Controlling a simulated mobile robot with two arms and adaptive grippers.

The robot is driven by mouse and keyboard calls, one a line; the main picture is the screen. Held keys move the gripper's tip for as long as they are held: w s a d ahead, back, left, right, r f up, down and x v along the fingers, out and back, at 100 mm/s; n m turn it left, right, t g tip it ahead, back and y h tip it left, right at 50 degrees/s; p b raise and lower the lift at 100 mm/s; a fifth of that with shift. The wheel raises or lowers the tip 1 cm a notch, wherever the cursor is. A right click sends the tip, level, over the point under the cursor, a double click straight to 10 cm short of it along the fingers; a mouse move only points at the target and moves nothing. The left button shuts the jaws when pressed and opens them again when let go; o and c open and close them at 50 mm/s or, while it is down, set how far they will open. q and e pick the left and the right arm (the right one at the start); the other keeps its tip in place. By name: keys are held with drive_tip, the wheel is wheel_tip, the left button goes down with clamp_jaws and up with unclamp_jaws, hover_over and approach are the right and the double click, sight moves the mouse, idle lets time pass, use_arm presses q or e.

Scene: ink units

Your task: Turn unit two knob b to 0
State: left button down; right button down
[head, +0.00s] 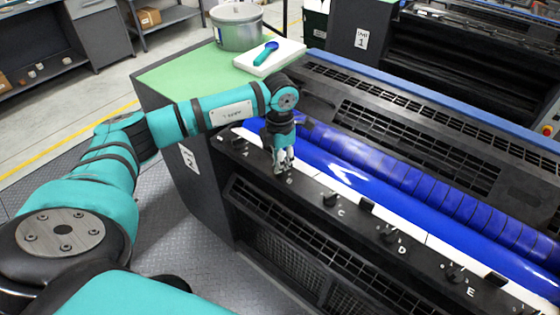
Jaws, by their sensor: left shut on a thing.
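Unit two is the near dark machine with a number plate (188,158) on its end panel. A black rail (310,190) with a row of lettered knobs runs along its front, beside a blue ink roller (370,165). My left gripper (283,168) points down onto the rail at the place of knob b, between the knob at the left end (238,142) and knob C (330,198). It is shut on knob b, which the fingers mostly hide. I cannot read the knob's setting. My right gripper is not in view.
Knobs D (388,235) and E (455,271) lie further right along the rail. A metal can (238,27) and a teal-handled tool on a white board (290,58) rest on the green top (185,80). Unit one (362,38) stands behind.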

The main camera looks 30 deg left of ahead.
use_arm(q)
drive_tip(key=n+b, duration=0.2)
drive_tip(key=n, duration=0.2)
drive_tip(key=shift+n, duration=0.4)
drive_tip(key=n+b, duration=0.1)
drive_tip(key=n, duration=0.4)
drive_tip(key=shift+b, duration=0.3)
drive_tip(key=n, duration=0.4)
drive_tip(key=shift+n+b, duration=0.35)
drive_tip(key=shift+n, duration=0.05)
drive_tip(key=n, duration=0.4)
drive_tip(key=shift+r+n, duration=0.1)
drive_tip(key=shift+n, duration=0.3)
drive_tip(key=c, duration=1.4)
unclamp_jaws()
